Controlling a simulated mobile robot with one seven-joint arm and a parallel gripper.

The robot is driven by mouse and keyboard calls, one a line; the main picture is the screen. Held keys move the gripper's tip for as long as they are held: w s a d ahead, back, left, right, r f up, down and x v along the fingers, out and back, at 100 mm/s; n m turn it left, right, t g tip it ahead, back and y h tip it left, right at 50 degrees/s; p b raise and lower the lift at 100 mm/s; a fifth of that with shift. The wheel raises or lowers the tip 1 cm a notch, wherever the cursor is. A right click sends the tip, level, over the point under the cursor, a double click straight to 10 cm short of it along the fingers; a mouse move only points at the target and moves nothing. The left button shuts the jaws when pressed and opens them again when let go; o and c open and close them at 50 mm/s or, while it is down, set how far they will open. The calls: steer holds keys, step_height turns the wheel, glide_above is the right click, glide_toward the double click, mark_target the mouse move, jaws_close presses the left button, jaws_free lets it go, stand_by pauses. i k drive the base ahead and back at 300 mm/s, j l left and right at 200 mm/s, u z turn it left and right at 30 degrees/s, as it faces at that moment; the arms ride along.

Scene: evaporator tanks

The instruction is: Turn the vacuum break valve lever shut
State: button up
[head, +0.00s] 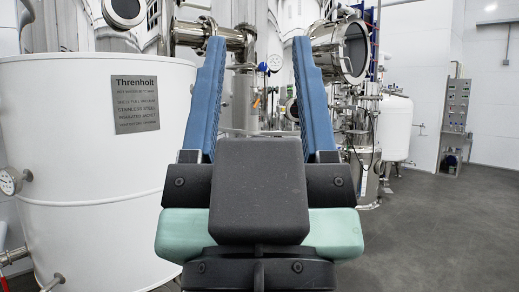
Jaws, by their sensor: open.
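My gripper (259,45) is in the middle of the head view, open, with two blue ribbed fingers spread wide and pointing away from me. Nothing is between the fingertips. Farther off, in the gap between the fingers, there is pipework with a small blue part (263,67) next to a round gauge-like disc (275,62). Below it a small orange part (256,103) shows on a steel vessel. I cannot tell which of these, if any, is the vacuum break valve lever. My gripper hides part of the pipework.
A large white tank (95,200) with a nameplate (135,103) stands close on the left. A steel flanged port (340,50) is at upper right. A smaller white tank (396,128) and a control panel (456,105) stand farther right. Grey floor (445,225) is clear at right.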

mark_target(260, 93)
steer(key=i+z, duration=0.3)
steer(key=i, duration=1.8)
steer(key=i+u, duration=0.15)
steer(key=i, duration=0.5)
steer(key=i+l, duration=0.2)
steer(key=i, duration=0.4)
steer(key=i+u, duration=0.25)
steer(key=i, duration=0.15)
steer(key=i+l+u, duration=0.2)
steer(key=i, duration=0.2)
